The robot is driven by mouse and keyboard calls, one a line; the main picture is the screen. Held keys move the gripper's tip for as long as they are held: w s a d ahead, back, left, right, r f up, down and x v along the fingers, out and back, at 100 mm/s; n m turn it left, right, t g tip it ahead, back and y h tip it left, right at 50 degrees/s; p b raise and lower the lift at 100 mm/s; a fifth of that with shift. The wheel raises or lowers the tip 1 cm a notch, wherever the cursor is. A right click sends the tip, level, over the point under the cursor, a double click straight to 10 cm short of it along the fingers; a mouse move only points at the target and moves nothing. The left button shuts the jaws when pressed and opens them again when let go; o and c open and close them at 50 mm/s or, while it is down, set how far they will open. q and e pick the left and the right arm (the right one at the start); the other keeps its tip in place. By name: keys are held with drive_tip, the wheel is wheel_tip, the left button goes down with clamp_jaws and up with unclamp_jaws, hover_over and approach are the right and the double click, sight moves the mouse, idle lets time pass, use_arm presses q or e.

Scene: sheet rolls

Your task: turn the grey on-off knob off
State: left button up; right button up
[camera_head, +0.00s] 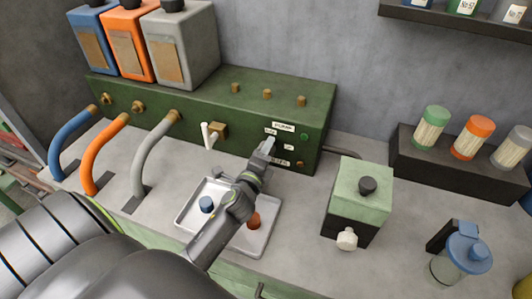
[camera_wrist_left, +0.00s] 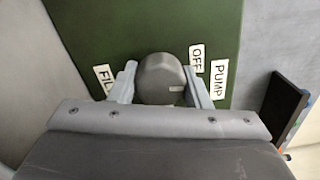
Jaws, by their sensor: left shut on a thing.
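The grey knob (camera_wrist_left: 160,78) sits on the green panel (camera_wrist_left: 95,30) in the left wrist view, with a short pale mark on the right part of its face. My left gripper (camera_wrist_left: 163,84) is shut on it, one finger on each side. A label reading OFF (camera_wrist_left: 197,58) is just right of the knob, and a PUMP label (camera_wrist_left: 219,78) is farther right. In the head view my left gripper (camera_head: 267,146) reaches the right end of the green box's front (camera_head: 240,138); the knob is hidden there. My right gripper is not in view.
A tray (camera_head: 190,212) with a blue and a brown piece lies under my left arm. A white-handled valve (camera_head: 209,135) is left of the gripper. Hoses (camera_head: 150,150) are farther left. A pale green box with a black knob (camera_head: 360,190) stands right.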

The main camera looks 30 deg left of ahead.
use_arm(q)
drive_tip(key=shift+f+n, duration=0.1)
drive_tip(key=shift+n, duration=0.5)
drive_tip(key=o, duration=1)
drive_tip(key=v, duration=1.7)
drive_tip(key=shift+s, duration=0.25)
drive_tip(key=shift+a, duration=0.1)
